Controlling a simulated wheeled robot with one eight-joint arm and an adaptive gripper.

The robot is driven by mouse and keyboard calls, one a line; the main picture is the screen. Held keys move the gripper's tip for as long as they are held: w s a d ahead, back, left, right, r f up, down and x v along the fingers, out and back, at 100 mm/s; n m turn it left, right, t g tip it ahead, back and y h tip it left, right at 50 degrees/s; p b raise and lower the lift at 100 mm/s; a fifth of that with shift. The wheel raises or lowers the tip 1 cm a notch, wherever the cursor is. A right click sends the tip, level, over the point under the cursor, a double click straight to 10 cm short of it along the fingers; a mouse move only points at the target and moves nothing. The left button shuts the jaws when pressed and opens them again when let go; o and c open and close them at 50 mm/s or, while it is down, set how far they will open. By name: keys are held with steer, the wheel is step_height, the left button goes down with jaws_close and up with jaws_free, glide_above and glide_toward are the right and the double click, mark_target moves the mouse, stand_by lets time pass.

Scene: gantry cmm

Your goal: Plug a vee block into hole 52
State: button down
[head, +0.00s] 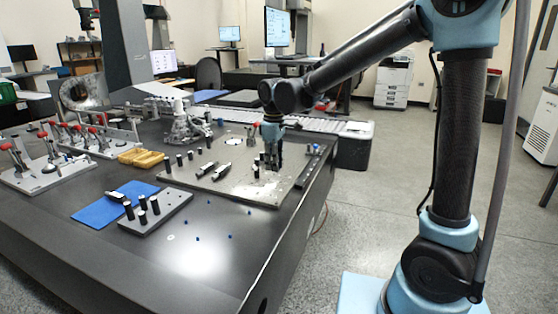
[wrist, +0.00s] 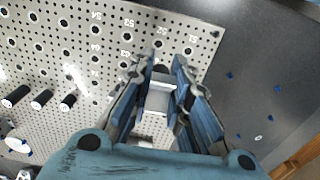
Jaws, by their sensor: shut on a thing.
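My gripper (head: 272,165) is low over the right part of the perforated plate (head: 190,178). In the wrist view its blue-padded fingers (wrist: 163,95) are shut on a pale grey block, the vee block (wrist: 156,101), which lies between them. A dark rounded part shows at its far end. The plate (wrist: 75,100) spreads below, with rows of small holes, larger ringed holes and white number labels.
Black pegs (wrist: 42,99) stand on the plate, left in the wrist view. A grey rack (head: 160,215) with black pegs and a blue mat (head: 112,207) lie front left. Yellow blocks (head: 140,158) and red-handled clamps (head: 50,170) are farther left. Small blue bits dot the dark table (head: 200,265).

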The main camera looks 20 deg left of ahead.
mark_target(276, 182)
steer(key=shift+w+d+f, duration=0.1)
steer(key=shift+w+f, duration=0.05)
steer(key=shift+f, duration=0.4)
steer(key=shift+w+d+f, duration=0.1)
steer(key=shift+w+f, duration=0.05)
steer(key=shift+f, duration=2.55)
steer(key=shift+s+d+f, duration=0.1)
steer(key=shift+f, duration=0.8)
steer(key=c, duration=1.4)
jaws_free()
steer(key=shift+c, duration=0.2)
step_height(276, 182, up, 12)
steer(key=shift+d, duration=0.1)
